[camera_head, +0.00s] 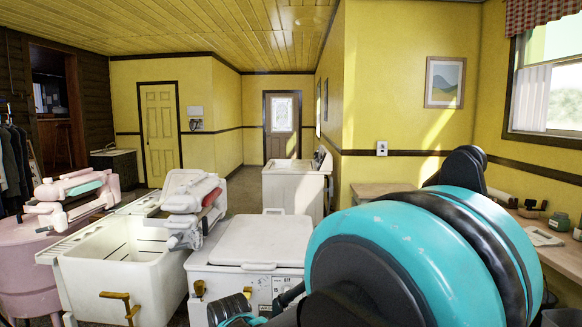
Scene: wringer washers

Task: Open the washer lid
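A white square washer (232,281) stands in the lower middle, with a control panel and small labels on its front. Its flat white lid (265,241) lies shut on top, with a small tab at the front edge and another at the back. A dark ribbed part with some teal, low in front of the washer, seems to be my gripper (236,310). It is below the lid and apart from it. Its fingers cannot be made out. My large teal and black arm link fills the lower right and hides the washer's right side.
A white twin-tub washer (118,272) with a wringer (192,195) stands close on the left, beside a pink wringer washer (25,255). Another white appliance (292,190) stands behind. A wooden counter (540,238) runs along the right wall.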

